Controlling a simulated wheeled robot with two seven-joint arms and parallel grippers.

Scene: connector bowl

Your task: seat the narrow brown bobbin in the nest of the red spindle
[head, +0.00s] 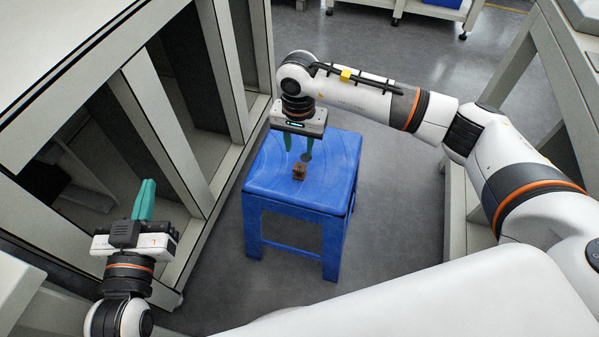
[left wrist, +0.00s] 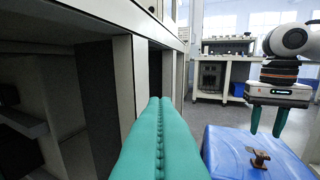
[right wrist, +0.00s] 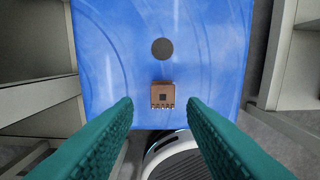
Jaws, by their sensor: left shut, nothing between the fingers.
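A small brown part (head: 299,172) with a dark square in its middle and a row of pins on one edge sits on the blue stool (head: 265,180). It also shows in the right wrist view (right wrist: 162,95) and the left wrist view (left wrist: 260,160). I cannot tell whether it is the bobbin, and I make out no red spindle. My right gripper (head: 298,152) is open and empty, pointing down above the stool. In the right wrist view its fingers are spread either side of the brown part, not touching it. My left gripper (head: 147,183) is shut and empty, left of the stool.
A flat dark disc (right wrist: 162,49) lies on the stool beyond the brown part. A grey frame with dark openings (head: 165,125) stands left of the stool, close to my left gripper. Another grey frame (head: 500,85) stands at the right. The stool top is otherwise clear.

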